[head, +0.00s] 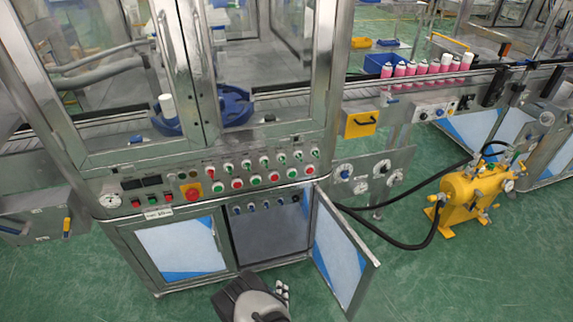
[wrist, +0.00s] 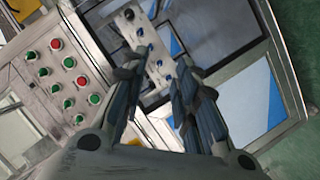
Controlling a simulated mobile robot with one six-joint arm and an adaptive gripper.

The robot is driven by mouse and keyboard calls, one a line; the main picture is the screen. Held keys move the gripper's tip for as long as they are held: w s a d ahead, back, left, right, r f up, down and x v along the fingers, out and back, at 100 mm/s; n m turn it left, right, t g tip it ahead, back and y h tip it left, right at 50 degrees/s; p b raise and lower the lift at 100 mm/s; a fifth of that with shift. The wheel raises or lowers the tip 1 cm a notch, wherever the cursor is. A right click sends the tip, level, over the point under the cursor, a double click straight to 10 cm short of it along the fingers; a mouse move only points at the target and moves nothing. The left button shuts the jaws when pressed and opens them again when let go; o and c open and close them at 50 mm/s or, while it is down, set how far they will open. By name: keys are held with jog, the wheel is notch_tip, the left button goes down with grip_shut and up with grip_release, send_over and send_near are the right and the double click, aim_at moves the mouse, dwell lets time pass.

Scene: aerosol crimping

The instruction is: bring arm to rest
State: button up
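My arm's end shows at the bottom of the head view, in front of the machine's lower cabinet. My gripper (head: 282,289) is small there, close to the open compartment (head: 268,240). In the wrist view, the two dark fingers of my gripper (wrist: 158,80) stand apart with a gap between them. Nothing is held between them. Behind the gap is a pale panel with blue knobs (wrist: 152,55). Most of my arm is out of view.
An open cabinet door (head: 340,250) juts out to the right of my gripper. A control panel (head: 235,175) with buttons and switches runs above the compartment. A yellow pump (head: 467,195) with black hoses stands at right. Green floor (head: 420,285) is clear at lower right.

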jog(key=w+a+r+m+g, duration=0.3)
jog(key=w+a+r+m, duration=0.15)
jog(key=w+r, duration=0.95)
notch_tip(320, 180, up, 21)
jog(key=d+m+g+y, duration=0.2)
jog(key=d+g, duration=0.1)
jog(key=s+d+r+g, duration=0.1)
jog(key=s+d+r, duration=0.3)
jog(key=s+r, duration=0.3)
jog(key=s+d+r+g, duration=0.1)
jog(key=s+d+r, duration=0.45)
jog(key=r, duration=0.25)
jog(key=s+d+r+m+g+h, duration=0.1)
jog(key=s+d, duration=0.3)
jog(key=s, duration=0.7)
jog(key=s+d+r+m+g, duration=0.1)
jog(key=s+d, duration=0.4)
jog(key=s, duration=0.7)
jog(key=shift+r+m+h, duration=0.4)
jog(key=shift+r+m, duration=0.15)
jog(key=shift+r, duration=0.25)
